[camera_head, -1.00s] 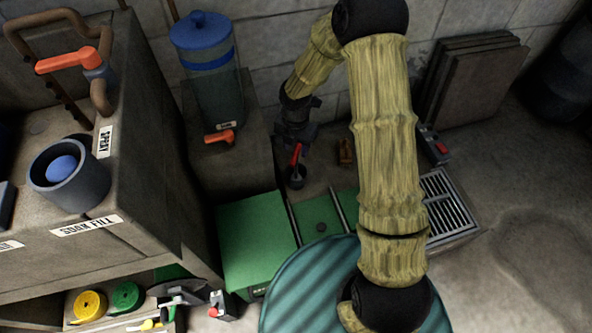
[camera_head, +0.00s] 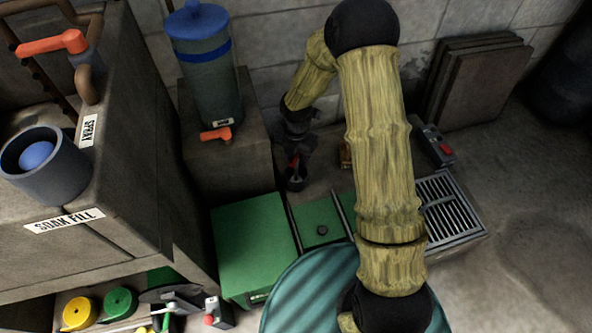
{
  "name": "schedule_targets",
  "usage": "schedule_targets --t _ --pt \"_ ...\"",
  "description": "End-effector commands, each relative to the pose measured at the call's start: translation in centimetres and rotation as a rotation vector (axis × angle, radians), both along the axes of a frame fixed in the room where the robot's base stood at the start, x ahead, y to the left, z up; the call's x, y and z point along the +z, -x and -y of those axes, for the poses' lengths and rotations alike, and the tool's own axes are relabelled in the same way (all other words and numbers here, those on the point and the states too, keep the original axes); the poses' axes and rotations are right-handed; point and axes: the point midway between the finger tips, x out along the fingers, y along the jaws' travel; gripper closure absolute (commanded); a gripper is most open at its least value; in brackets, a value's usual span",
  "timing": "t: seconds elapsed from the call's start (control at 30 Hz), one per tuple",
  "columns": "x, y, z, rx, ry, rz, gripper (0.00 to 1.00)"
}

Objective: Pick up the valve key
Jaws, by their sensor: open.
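My gripper (camera_head: 297,153) is open and points down over the red piece. Its dark fingers hide much of the piece, and I cannot tell whether they touch it.
A blue-lidded tank (camera_head: 207,75) with an orange tap (camera_head: 216,134) stands left of my gripper. A brown block (camera_head: 345,153) sits close on its right.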

Motion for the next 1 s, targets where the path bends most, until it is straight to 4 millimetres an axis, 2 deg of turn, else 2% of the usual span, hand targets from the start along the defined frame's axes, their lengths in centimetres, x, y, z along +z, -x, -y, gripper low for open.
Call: schedule_targets --t 0.3,0.5,0.53,0.83,1.0 --pt "0.0 0.0 0.0 0.000 0.000 0.000 0.57" --pt "0.0 0.0 0.0 0.000 0.000 0.000 0.96" --pt "0.0 0.0 0.0 0.000 0.000 0.000 1.00" --pt "0.1 0.0 0.0 0.000 0.000 0.000 1.00" --pt "1.4 0.0 0.0 0.000 -0.001 0.002 1.00"
